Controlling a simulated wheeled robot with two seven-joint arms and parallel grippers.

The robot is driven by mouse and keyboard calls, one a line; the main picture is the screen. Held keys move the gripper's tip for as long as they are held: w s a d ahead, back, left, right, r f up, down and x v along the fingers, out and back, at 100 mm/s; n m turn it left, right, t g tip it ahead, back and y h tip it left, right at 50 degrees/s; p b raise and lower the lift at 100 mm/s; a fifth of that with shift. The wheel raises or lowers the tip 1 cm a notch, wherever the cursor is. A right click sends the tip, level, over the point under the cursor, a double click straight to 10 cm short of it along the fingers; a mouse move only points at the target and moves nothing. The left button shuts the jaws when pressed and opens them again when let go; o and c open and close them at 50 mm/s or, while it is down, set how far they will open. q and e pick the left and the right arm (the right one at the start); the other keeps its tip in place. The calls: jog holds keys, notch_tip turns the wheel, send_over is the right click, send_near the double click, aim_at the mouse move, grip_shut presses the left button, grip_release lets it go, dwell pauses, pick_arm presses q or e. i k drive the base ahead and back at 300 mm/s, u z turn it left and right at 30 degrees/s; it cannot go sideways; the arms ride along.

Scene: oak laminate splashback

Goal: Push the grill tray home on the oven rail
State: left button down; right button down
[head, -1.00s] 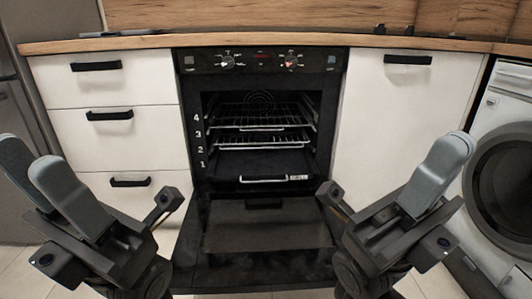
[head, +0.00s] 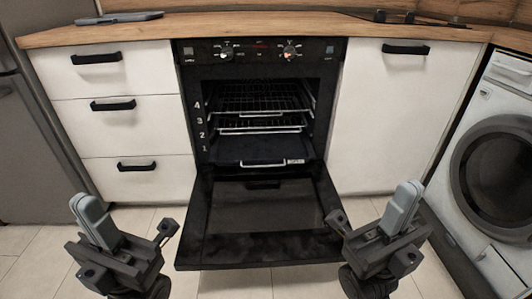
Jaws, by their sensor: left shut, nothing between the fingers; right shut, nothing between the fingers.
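The black oven (head: 188,110) stands straight ahead with its door (head: 262,248) folded down flat towards me. The dark grill tray (head: 235,155) is low in the cavity, with a pale metal handle (head: 262,164) across its front and a small white label at the handle's right. I cannot tell how far out the tray sits. My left gripper (head: 95,222) is shut and empty, left of the open door. My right gripper (head: 403,208) is shut and empty, right of the door. Both are well apart from the tray.
Two wire racks, an upper (head: 262,114) and a lower (head: 262,130), sit above the tray. White drawers (head: 128,118) are on the left, a white cabinet (head: 395,125) and a washing machine (head: 495,180) on the right. The space above the door is clear.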

aim_at(270, 150)
jog(key=z, duration=1.65)
jog(key=i, duration=1.3)
jog(key=u, duration=1.05)
